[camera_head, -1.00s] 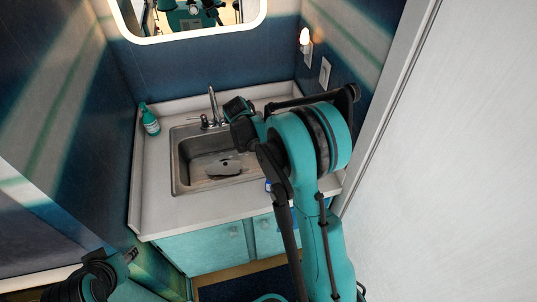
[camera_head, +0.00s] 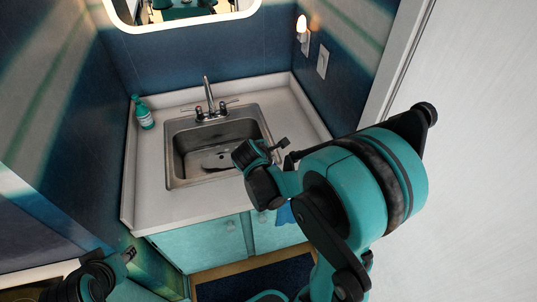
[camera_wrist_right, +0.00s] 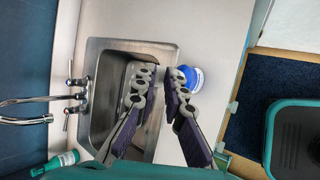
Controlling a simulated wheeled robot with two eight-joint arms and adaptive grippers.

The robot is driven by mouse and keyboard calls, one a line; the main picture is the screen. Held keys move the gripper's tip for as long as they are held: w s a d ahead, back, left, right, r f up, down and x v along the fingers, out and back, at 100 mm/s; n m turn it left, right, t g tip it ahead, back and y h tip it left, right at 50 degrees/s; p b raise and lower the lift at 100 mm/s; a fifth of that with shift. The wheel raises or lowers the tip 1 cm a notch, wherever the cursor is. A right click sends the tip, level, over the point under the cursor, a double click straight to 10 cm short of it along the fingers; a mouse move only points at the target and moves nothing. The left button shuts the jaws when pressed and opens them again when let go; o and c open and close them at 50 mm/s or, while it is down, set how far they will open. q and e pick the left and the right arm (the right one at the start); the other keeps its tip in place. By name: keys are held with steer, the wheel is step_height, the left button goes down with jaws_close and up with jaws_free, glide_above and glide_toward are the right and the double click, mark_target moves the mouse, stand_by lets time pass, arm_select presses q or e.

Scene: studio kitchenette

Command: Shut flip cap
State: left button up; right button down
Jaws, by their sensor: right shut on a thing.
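A blue-and-white round container (camera_wrist_right: 190,78), perhaps the one with the flip cap, shows on the counter in the right wrist view, beside the sink. My right gripper (camera_wrist_right: 162,73) is closed in with its fingertips right by it, one finger overlapping its edge. A narrow gap shows between the tips, so the grip itself is unclear; the cap's position cannot be made out. In the head view my right arm hides this container. My left gripper (camera_head: 129,256) is at the lower left, away from the counter; its jaws are too small to judge.
The sink (camera_head: 210,155) with its faucet (camera_head: 208,95) is set into the white counter (camera_head: 180,206). A green bottle (camera_head: 144,113) stands at the counter's back left corner. A pale wall or door edge (camera_head: 470,130) bounds the right side.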

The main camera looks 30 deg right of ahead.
steer(key=shift+s+a+f+m+t+h+b, duration=0.1)
steer(key=shift+s+f+m+t+h+b, duration=0.2)
steer(key=shift+t+b, duration=0.75)
steer(key=shift+s+a+f+m+t+h+b, duration=0.15)
steer(key=shift+s+f+t+h+b, duration=0.3)
steer(key=shift+b, duration=1.1)
steer(key=shift+s+d+f+m+t+h+b, duration=0.15)
steer(key=shift+s+m+t+h+b, duration=0.1)
steer(key=shift+t+b, duration=0.85)
steer(key=shift+a+b, duration=0.1)
steer(key=shift+b, duration=0.45)
steer(key=c, duration=1.7)
jaws_free()
steer(key=shift+c, duration=0.2)
steer(key=v, duration=1.2)
